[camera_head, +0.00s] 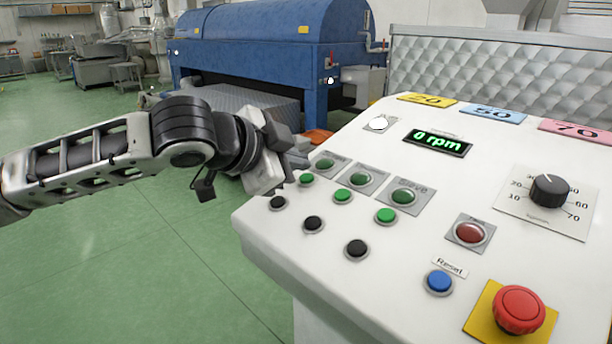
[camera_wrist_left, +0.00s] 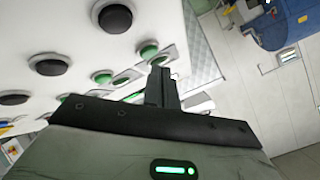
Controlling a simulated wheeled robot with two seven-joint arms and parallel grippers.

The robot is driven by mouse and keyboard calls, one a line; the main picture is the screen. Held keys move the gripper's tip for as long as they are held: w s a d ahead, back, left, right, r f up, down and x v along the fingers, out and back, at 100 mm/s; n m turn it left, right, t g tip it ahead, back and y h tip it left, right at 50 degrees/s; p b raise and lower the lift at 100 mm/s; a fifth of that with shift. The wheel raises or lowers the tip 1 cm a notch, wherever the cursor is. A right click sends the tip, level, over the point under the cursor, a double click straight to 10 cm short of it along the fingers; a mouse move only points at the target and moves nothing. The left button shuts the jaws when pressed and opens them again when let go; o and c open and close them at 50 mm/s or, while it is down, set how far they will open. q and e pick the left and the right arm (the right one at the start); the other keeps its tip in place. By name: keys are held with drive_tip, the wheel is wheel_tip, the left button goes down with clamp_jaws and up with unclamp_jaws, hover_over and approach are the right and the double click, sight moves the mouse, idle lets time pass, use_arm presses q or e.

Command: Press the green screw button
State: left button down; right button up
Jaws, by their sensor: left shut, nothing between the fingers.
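Three green buttons run in a diagonal row on the white sloping control panel (camera_head: 300,255): a far one (camera_head: 306,178), a middle one (camera_head: 343,195) and a near one (camera_head: 386,215). The label by the near lamp appears to read "Valve"; the other labels are too small to read, so I cannot tell which is the screw button. My left gripper (camera_head: 298,160) is shut and empty, just above the panel's far left edge, close to the far green button and apart from it. Its shut fingers (camera_wrist_left: 161,88) also show in the left wrist view. My right gripper is out of view.
Black buttons (camera_head: 314,224) lie left of the green ones, dark green lamps (camera_head: 362,180) to the right. A blue button (camera_head: 439,281), red emergency stop (camera_head: 519,309), dial (camera_head: 548,190) and "0 rpm" display (camera_head: 438,142) are further right. A blue machine (camera_head: 260,45) stands behind.

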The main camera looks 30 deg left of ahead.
use_arm(q)
drive_tip(key=shift+w+f, duration=0.1)
drive_tip(key=shift+f, duration=0.25)
drive_tip(key=shift+w+f, duration=0.1)
drive_tip(key=shift+f, duration=0.3)
idle(0.5)
drive_tip(key=shift+r, duration=0.1)
drive_tip(key=shift+s+r+p, duration=0.2)
drive_tip(key=shift+r+p, duration=0.5)
drive_tip(key=shift+p, duration=0.1)
drive_tip(key=shift+r, duration=0.1)
drive_tip(key=r+p, duration=0.1)
drive_tip(key=s+r+p, duration=0.1)
drive_tip(key=r+p, duration=0.2)
drive_tip(key=p, duration=0.1)
drive_tip(key=shift+s+a+r, duration=0.15)
drive_tip(key=shift+a+r, duration=0.1)
drive_tip(key=shift+r, duration=0.05)
idle(0.7)
